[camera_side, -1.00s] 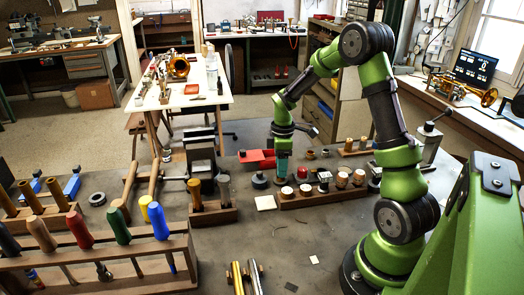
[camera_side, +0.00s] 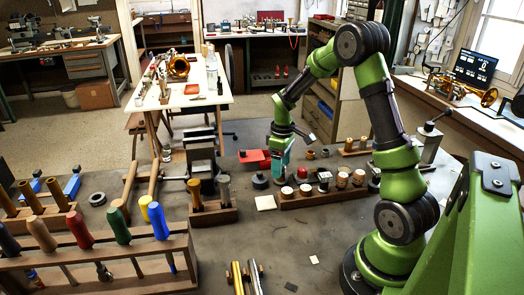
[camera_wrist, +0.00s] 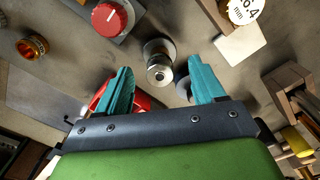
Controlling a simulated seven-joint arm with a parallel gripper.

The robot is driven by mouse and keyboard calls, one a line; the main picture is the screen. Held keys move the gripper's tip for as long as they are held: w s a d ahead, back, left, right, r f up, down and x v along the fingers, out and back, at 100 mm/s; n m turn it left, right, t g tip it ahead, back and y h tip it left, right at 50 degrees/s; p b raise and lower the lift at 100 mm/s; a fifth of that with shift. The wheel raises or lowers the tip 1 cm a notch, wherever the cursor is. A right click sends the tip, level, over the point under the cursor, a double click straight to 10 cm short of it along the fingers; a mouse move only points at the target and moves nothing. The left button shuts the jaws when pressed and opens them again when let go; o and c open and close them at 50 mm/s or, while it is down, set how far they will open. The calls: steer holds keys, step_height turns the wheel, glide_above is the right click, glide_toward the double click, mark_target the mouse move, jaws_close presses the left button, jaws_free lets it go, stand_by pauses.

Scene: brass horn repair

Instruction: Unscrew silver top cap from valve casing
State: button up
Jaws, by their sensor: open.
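In the wrist view, a short silver cylindrical piece (camera_wrist: 160,60) with a shiny rounded end stands between and just beyond my fingertips. It looks like the capped valve casing, but where cap and casing meet cannot be made out. My gripper (camera_wrist: 160,66) has two teal fingers spread wide, one on each side, with visible gaps to the silver piece. In the side view, my gripper (camera_side: 278,166) is low over the bench, beside the red vise-like block (camera_side: 254,158). The silver piece cannot be made out there.
A wooden rack of small jars (camera_side: 321,191) stands close right of my gripper. A dark round piece (camera_side: 260,181) lies just left. A brass ring (camera_wrist: 32,46) and a red knob-like top (camera_wrist: 110,18) show in the wrist view.

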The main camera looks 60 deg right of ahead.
steer(key=m, duration=1)
steer(key=shift+m, duration=0.4)
steer(key=shift+c, duration=0.2)
jaws_close()
steer(key=n, duration=0.4)
